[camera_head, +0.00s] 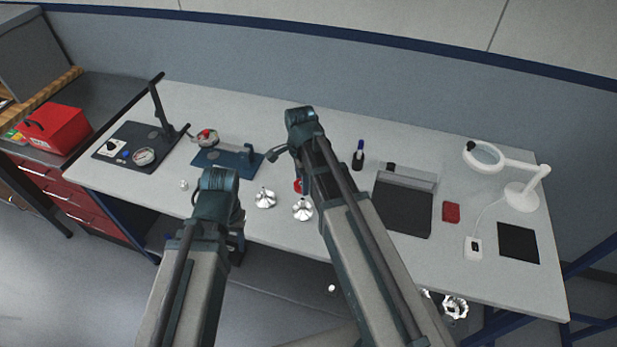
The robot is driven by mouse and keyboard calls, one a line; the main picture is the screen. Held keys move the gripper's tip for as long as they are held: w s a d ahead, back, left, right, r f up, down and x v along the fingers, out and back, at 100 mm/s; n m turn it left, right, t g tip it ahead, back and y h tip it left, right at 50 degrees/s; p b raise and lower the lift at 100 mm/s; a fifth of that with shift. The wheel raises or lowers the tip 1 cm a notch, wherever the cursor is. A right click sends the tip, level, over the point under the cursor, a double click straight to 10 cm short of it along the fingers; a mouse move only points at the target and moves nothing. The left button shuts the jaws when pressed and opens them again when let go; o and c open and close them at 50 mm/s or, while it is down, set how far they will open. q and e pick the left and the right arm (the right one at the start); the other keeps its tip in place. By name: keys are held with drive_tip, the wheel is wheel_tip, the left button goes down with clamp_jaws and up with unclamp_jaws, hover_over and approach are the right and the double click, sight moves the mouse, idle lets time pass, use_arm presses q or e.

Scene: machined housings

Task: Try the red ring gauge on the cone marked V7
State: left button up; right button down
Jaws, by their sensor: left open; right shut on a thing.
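A small red piece (298,185), which looks like the red ring gauge, shows at the left edge of my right arm, partly hidden by it. My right gripper (297,178) is mostly hidden behind that arm and is shut on this piece, above the bench. Two shiny silver cone-shaped housings stand below it: a left one (265,198) and a right one (302,208). Their markings are too small to read, so I cannot tell which is V7. My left gripper (237,248) is open, low by the bench's front edge, partly hidden by my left arm.
A blue fixture plate (212,160) and a black stand base (118,150) are to the left. A dark tray (403,207), a red block (451,212), a magnifier lamp (522,195) and a black pad (518,243) are to the right. A dark bottle (358,158) stands behind.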

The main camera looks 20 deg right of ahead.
sight(303, 199)
drive_tip(key=shift+f, duration=0.15)
drive_tip(key=shift+f+b, duration=2.3)
drive_tip(key=shift+b, duration=0.15)
drive_tip(key=shift+f+b, duration=0.85)
drive_tip(key=shift+r, duration=0.25)
idle(2.1)
drive_tip(key=shift+r+p, duration=1.85)
drive_tip(key=shift+p, duration=0.25)
drive_tip(key=shift+f, duration=0.2)
drive_tip(key=shift+f+b, duration=1.05)
drive_tip(key=shift+b, duration=0.15)
